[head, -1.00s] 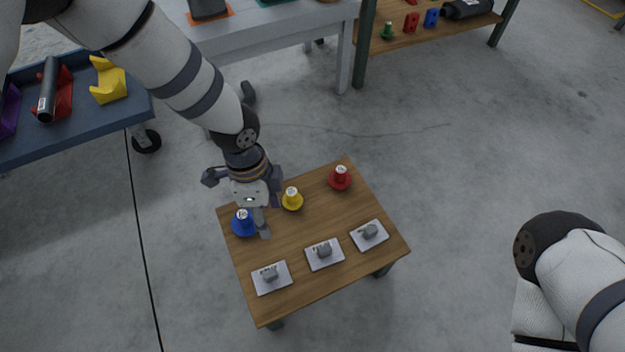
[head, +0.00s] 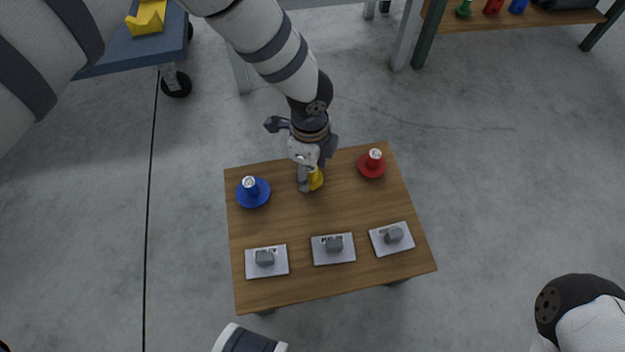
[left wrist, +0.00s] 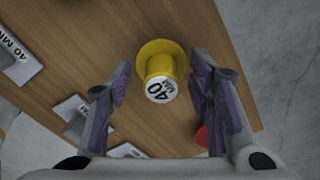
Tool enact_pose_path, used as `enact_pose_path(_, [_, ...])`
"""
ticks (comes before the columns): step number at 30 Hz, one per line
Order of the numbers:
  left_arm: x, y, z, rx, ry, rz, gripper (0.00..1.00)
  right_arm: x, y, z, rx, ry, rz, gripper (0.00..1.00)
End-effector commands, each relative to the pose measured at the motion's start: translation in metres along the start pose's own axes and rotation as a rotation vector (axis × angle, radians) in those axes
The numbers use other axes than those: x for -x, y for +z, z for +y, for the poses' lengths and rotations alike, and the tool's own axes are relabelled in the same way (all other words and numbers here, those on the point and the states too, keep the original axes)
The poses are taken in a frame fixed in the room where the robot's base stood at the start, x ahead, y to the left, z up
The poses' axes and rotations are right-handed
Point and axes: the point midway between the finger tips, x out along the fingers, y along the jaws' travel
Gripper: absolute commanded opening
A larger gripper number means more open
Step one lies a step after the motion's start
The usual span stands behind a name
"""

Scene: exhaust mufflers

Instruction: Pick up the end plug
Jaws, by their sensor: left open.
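A yellow end plug (head: 316,181) with a wide round base stands on the small wooden table, partly hidden by my left gripper (head: 313,172). In the left wrist view the yellow plug (left wrist: 160,72) shows a white top marked 40 MM. My left gripper (left wrist: 160,98) is open, with one finger on each side of the plug in that view and gaps between. A blue plug (head: 252,191) stands at the left of the table and a red plug (head: 372,164) at the right. The red one is mostly hidden behind a finger in the wrist view. My right gripper is not in view.
Three labelled grey plates with grey blocks lie along the near side of the wooden table (head: 275,225): left plate (head: 281,272), middle plate (head: 347,258), right plate (head: 403,246). The table's middle is clear. A blue cart (head: 120,55) and a shelf (head: 540,20) stand behind.

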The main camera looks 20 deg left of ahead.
Motion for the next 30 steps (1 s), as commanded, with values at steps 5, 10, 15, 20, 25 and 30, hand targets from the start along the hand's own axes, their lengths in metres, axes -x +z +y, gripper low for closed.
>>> enact_pose_path(5, [-0.002, 0.000, -0.001, 0.001, -0.004, 0.001, 0.47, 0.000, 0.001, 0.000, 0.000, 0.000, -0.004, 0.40])
enact_pose_path(10, [-0.002, 0.000, -0.001, 0.001, -0.003, 0.001, 0.15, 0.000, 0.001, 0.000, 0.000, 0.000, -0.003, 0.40])
enact_pose_path(15, [-0.002, 0.000, -0.001, 0.001, -0.003, 0.001, 0.00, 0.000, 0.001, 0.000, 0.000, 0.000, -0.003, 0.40])
enact_pose_path(20, [-0.002, 0.000, -0.001, 0.001, -0.003, 0.001, 0.00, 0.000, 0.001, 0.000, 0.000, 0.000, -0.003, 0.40])
enact_pose_path(25, [0.012, 0.000, -0.002, 0.001, -0.006, 0.001, 0.00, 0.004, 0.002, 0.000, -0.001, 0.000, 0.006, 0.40])
enact_pose_path(30, [0.054, 0.002, 0.011, -0.003, -0.010, -0.003, 0.00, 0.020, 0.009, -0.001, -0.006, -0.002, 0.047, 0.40])
